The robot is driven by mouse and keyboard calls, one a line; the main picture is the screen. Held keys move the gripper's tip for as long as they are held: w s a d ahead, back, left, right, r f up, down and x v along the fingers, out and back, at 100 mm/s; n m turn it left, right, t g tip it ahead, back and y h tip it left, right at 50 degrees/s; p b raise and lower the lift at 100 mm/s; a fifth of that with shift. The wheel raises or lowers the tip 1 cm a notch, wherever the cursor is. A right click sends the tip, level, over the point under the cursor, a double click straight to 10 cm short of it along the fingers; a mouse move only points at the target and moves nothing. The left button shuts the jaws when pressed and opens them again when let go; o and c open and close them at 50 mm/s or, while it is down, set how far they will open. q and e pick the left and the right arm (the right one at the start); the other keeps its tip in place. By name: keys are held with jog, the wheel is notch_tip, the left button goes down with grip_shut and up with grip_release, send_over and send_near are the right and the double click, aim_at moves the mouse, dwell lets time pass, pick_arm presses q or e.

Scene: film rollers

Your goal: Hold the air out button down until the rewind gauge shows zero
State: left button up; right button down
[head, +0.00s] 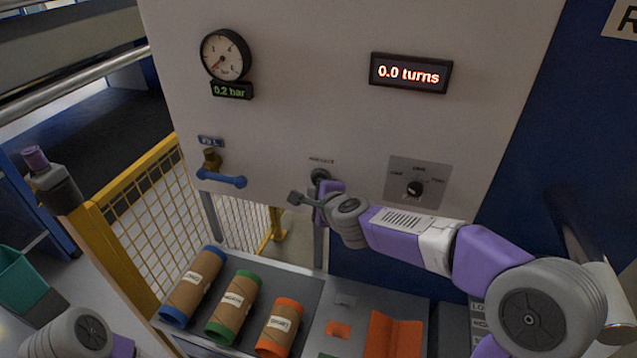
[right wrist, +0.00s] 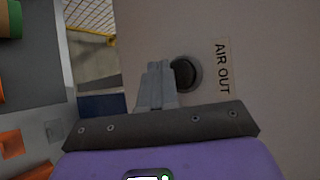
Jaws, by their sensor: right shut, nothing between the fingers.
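The air out button (head: 319,175) is a round black button in a grey collar on the pale panel; in the right wrist view the button (right wrist: 184,73) is beside its AIR OUT label. My right gripper (head: 320,190) is at the panel by the button. In the right wrist view its fingers (right wrist: 157,80) are shut, with nothing between them, and appear just left of the button; I cannot tell whether they touch it. The round pressure gauge (head: 226,55) has its needle at the low end, with a 0.2 bar readout (head: 232,90) below.
A lit display (head: 411,73) reads 0.0 turns. A blue-handled valve (head: 222,179) is left of the button and a selector knob (head: 414,189) is right of it. Several labelled rollers (head: 233,306) lie in the tray below. A yellow mesh fence (head: 145,215) stands at the left.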

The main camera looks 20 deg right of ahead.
jog(key=s+a, duration=0.1)
jog(key=s, duration=0.1)
jog(key=s+a, duration=0.1)
jog(key=shift+s+a, duration=0.3)
jog(key=shift+s, duration=0.1)
